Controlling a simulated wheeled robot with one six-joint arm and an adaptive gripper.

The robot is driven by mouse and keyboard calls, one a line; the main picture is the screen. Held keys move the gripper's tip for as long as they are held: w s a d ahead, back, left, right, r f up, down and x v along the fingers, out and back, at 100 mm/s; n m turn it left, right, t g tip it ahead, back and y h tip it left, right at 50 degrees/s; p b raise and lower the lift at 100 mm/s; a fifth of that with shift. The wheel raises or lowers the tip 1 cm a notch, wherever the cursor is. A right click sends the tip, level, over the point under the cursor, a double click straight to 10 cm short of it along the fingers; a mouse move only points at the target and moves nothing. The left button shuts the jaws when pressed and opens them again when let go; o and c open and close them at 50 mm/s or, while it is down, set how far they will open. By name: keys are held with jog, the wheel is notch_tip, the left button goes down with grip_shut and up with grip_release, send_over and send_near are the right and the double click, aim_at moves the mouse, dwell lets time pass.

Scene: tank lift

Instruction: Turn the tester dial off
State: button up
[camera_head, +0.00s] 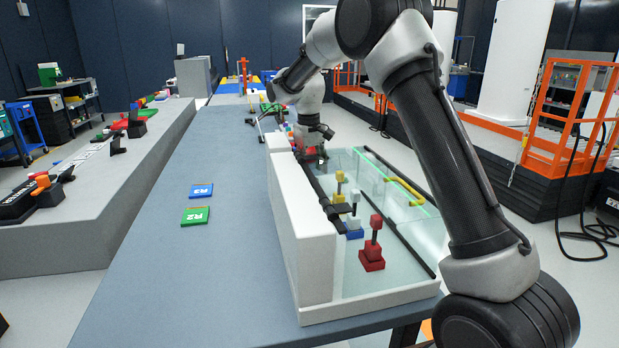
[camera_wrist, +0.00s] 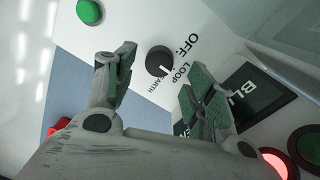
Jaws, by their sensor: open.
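The tester dial (camera_wrist: 158,61) is a round black knob on a white panel in the wrist view. OFF, LOOP and EARTH are printed around its right and lower side. A small white mark on the knob faces the lower right, on the LOOP and EARTH side, away from OFF; I cannot tell which of those two it marks. My gripper (camera_wrist: 159,73) is open, with one finger left of the dial and the other to its lower right. The fingers look apart from the knob.
The wrist view also shows a green button (camera_wrist: 90,12), a dark display (camera_wrist: 248,100) and a glowing red lamp (camera_wrist: 273,163).

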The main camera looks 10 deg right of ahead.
jog(key=shift+d+f, duration=0.1)
jog(key=shift+f, duration=1.5)
jog(key=c, duration=1)
jog(key=shift+n, duration=0.3)
jog(key=n, duration=1.1)
jog(key=shift+s, duration=0.1)
jog(key=shift+n, duration=0.3)
